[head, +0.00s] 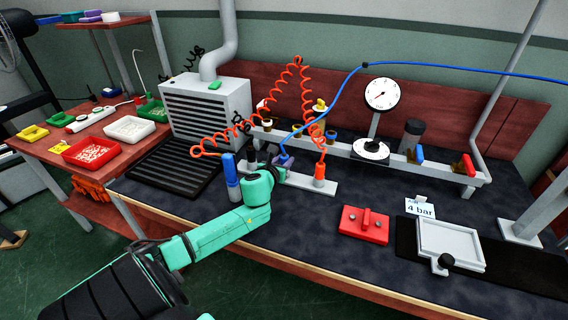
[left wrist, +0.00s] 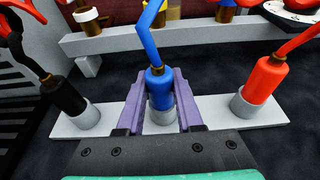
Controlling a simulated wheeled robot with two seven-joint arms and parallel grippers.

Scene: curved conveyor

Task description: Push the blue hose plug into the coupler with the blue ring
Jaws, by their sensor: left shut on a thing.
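The blue hose plug (left wrist: 156,82) stands upright in a grey socket (left wrist: 161,110) of a pale holder plate (left wrist: 130,122), between a black plug (left wrist: 66,97) and an orange plug (left wrist: 264,80). My left gripper (head: 281,166) is shut on the blue plug; its purple fingers (left wrist: 159,100) lie either side of plug and socket in the left wrist view. The blue hose (head: 336,98) runs up from it and off right. My right gripper is out of view.
A gauge (head: 382,95) rises behind the rail, with blue (head: 419,154) and red (head: 468,165) handles farther right. An orange coiled hose (head: 262,92) arches over the left side. A blue cylinder (head: 230,170) stands left of my gripper. A red block (head: 364,225) sits in front.

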